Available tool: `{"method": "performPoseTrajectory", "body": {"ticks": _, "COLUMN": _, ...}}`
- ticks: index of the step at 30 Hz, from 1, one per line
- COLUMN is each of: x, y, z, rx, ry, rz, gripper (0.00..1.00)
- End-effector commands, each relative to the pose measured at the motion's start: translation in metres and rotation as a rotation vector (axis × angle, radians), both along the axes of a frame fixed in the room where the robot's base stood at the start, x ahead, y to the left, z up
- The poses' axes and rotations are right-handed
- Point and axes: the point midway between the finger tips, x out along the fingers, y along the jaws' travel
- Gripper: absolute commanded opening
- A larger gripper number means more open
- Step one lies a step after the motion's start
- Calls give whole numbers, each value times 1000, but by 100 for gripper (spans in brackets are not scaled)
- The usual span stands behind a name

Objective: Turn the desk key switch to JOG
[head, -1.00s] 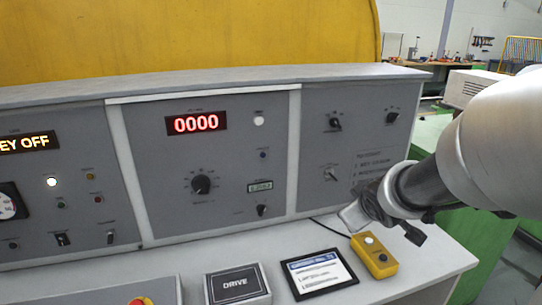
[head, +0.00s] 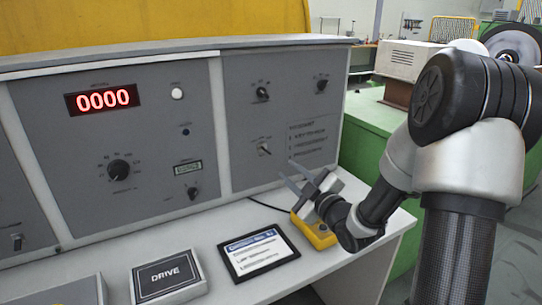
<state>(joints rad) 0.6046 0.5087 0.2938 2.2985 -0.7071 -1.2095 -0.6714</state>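The key switch (head: 264,149) is on the right-hand grey panel of the desk, below two black knobs. A small silver key or lever shows in it, slanting down to the right. Its label is too small to read. My gripper (head: 286,170) is in front of this panel, a little right of and below the key switch. Its two thin fingers point toward the panel with a gap between them and nothing in it. The fingertips look apart from the key.
A yellow box (head: 318,236) sits on the desktop under my gripper. A tablet (head: 258,254) and a DRIVE box (head: 166,275) lie to the left. The red display (head: 103,99) reads 0000. A green cabinet (head: 370,150) stands at the right.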

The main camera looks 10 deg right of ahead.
Motion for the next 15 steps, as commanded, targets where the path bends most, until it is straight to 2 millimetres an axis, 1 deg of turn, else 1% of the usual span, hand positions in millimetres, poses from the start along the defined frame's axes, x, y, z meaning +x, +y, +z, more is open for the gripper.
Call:
{"method": "performPoseTrajectory", "body": {"ticks": 1, "x": 11, "y": 5, "z": 0, "rx": 2, "ry": -2, "rz": 3, "gripper": 25}}
{"method": "performPoseTrajectory", "body": {"ticks": 3, "x": 26, "y": 10, "z": 0, "rx": 2, "ry": -2, "rz": 2, "gripper": 25}}
{"method": "performPoseTrajectory", "body": {"ticks": 9, "x": 67, "y": 23, "z": -1, "rx": 3, "ry": 1, "rz": 1, "gripper": 25}}
{"method": "performPoseTrajectory", "body": {"ticks": 15, "x": 100, "y": 33, "z": 0, "rx": 1, "ry": 0, "rz": 1, "gripper": 25}}
